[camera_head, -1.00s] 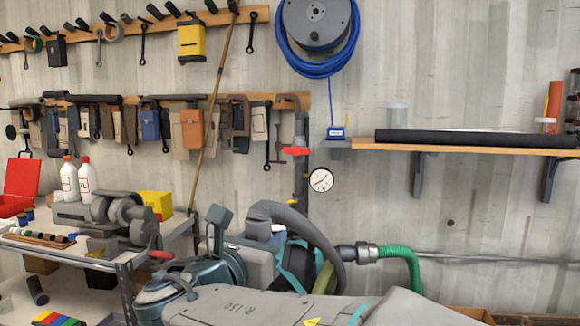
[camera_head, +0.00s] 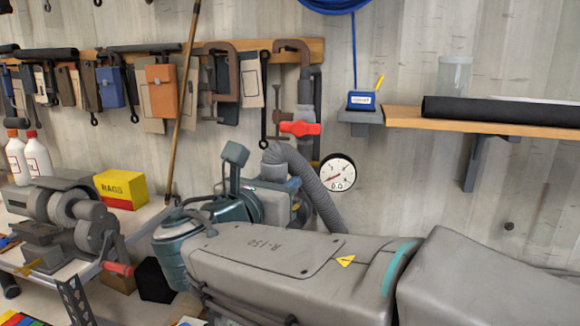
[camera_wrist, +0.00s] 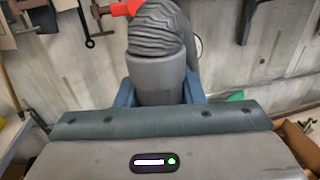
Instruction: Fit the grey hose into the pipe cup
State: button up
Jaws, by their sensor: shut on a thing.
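The grey ribbed hose (camera_head: 318,192) arches up in front of the wall and drops behind my arm on the right. My gripper (camera_wrist: 160,95) is shut on the hose's smooth end sleeve (camera_wrist: 158,75), with a blue finger on each side. The ribbed part of the hose also shows above the sleeve in the wrist view (camera_wrist: 162,30). A dark vertical pipe (camera_head: 304,88) with a red valve handle (camera_head: 300,128) runs down the wall just behind the hose.
A round gauge (camera_head: 338,173) is on the wall right of the hose. A wooden shelf (camera_head: 430,121) juts out at the right. A bench with a grey machine (camera_head: 65,205) and a yellow box (camera_head: 121,189) stands left. A long stick (camera_head: 185,100) leans there.

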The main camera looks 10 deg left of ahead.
jog(key=shift+w+f, duration=0.1)
jog(key=shift+w, duration=0.2)
jog(key=shift+s+f+b, duration=0.25)
jog(key=shift+f+b, duration=0.45)
jog(key=shift+b, duration=0.1)
jog(key=shift+f+b, duration=0.5)
jog(key=shift+f, duration=0.15)
jog(key=shift+f+b, duration=0.85)
jog(key=shift+f, duration=0.5)
dwell(1.3)
jog(key=o, duration=1.2)
jog(key=r+b, duration=0.1)
jog(key=r, duration=0.3)
jog(key=shift+d+r, duration=0.15)
jog(key=shift+d, duration=0.05)
jog(key=d+r, duration=0.2)
jog(key=d, duration=0.1)
jog(key=d+r+b, duration=0.1)
jog(key=d+r, duration=0.1)
jog(key=d, duration=0.2)
jog(key=d+r+b, duration=0.1)
jog(key=d+r, duration=0.1)
jog(key=d, duration=0.2)
jog(key=shift+d+r, duration=0.15)
jog(key=shift+r, duration=0.2)
